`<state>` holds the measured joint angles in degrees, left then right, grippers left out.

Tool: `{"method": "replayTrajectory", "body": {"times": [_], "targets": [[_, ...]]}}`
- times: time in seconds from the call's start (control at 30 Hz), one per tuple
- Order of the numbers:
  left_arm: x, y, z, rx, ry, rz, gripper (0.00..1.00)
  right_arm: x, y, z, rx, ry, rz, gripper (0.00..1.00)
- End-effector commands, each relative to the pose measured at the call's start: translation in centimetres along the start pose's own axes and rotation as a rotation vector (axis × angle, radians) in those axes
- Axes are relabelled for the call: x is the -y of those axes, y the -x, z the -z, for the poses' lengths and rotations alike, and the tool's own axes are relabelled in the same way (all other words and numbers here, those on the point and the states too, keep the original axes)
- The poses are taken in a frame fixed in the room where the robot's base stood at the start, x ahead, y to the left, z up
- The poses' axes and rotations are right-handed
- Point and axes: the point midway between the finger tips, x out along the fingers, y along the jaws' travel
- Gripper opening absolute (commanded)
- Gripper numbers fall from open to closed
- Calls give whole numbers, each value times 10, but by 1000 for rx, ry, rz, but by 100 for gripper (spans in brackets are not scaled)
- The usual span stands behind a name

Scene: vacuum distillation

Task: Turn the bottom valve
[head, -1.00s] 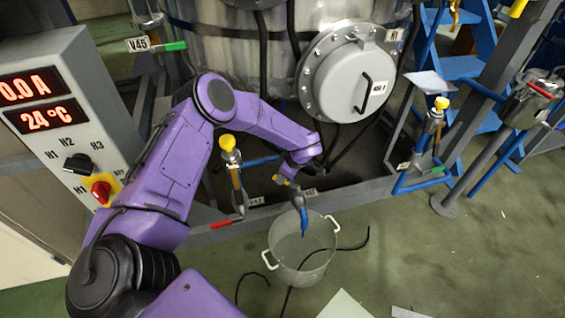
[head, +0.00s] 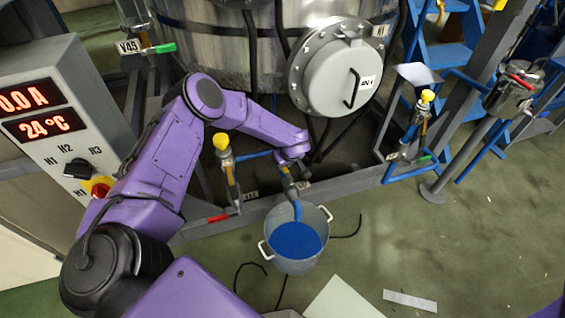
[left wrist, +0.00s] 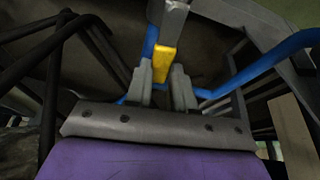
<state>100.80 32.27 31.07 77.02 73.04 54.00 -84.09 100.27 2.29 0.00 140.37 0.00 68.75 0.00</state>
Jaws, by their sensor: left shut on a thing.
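The bottom valve (head: 289,186) sits low under the steel vessel, above a grey pot (head: 280,264) with two white handles. Its yellow handle shows in the left wrist view (left wrist: 162,62). My left gripper (left wrist: 165,88) is shut on this handle, one finger on each side. In the head view my left gripper (head: 284,166) is at the valve, mostly hidden by my wrist. Blue liquid (head: 296,241) runs from the valve's spout into the pot and covers its inside. My right gripper is out of view.
A grey control box (head: 85,125) with red displays stands at the left. A valve with a yellow knob (head: 221,143) is left of my gripper, another (head: 427,96) is at the right. A frame bar and blue pipes surround the valve.

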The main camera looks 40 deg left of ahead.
Motion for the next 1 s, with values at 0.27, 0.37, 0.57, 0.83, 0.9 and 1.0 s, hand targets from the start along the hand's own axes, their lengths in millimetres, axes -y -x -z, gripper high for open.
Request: {"method": "replayTrajectory", "body": {"times": [0.27,0.37,0.57,0.83,0.9,1.0], "targets": [[-1,0,0,-1,-20,-8,0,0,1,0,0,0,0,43],[-1,0,0,-1,-20,-8,0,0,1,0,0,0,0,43],[-1,0,0,-1,-19,-8,36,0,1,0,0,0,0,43],[-1,0,0,0,-18,-8,49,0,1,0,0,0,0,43],[-2,2,0,0,-18,-8,49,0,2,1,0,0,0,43],[-2,15,2,-1,-18,-10,49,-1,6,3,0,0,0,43]]}}
